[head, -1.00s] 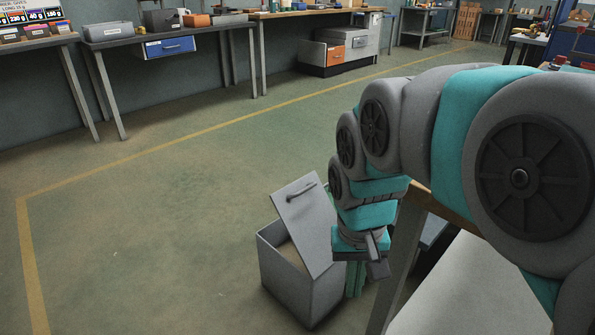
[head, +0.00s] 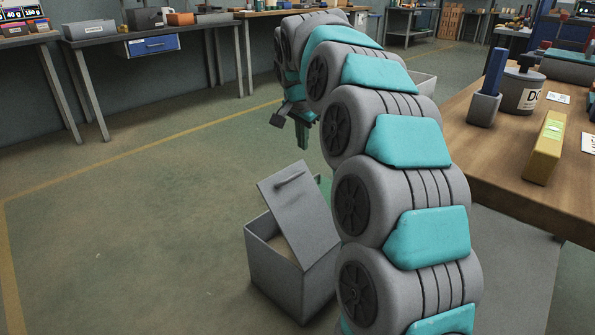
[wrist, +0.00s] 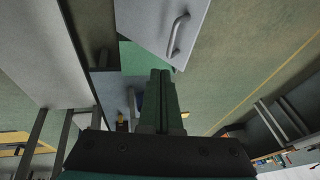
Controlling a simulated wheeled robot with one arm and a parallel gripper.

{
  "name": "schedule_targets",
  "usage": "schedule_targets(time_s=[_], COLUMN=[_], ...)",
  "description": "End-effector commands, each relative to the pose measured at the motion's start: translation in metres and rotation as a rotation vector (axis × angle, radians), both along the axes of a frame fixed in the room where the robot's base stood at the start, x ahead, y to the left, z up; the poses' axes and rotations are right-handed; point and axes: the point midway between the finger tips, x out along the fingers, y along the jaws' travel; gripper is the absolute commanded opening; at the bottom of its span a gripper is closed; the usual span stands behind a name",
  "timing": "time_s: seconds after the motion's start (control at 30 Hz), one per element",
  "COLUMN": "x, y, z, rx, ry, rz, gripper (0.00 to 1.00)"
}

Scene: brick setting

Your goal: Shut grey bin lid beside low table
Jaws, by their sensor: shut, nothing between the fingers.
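The grey bin (head: 280,272) stands on the floor left of my arm in the head view. Its lid (head: 298,205) is raised and tilted, with a bar handle (head: 289,179) near its upper edge, and part of the bin's inside shows. My arm hides the bin's right side. My gripper (head: 304,142) is in the air above and beyond the bin, apart from the lid, with its fingers pointing down. In the wrist view my gripper's green fingers (wrist: 160,92) are together and empty, and the lid (wrist: 155,30) with its handle (wrist: 177,35) shows just past their tips.
A wooden-topped table (head: 515,190) at the right carries a tin (head: 521,92), a yellow box (head: 545,148) and a grey cup (head: 484,108). Workbenches (head: 88,42) line the back wall. The floor left of the bin is clear.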

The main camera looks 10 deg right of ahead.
Motion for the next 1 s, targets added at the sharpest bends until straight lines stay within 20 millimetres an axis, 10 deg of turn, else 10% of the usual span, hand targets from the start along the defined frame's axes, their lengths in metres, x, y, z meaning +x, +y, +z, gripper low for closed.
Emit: schedule_targets(time_s=[1.0], x=[0.058], y=[0.003], z=[-0.122], rx=[0.002], ry=[-0.003], rz=[-0.003], gripper=[0.00])
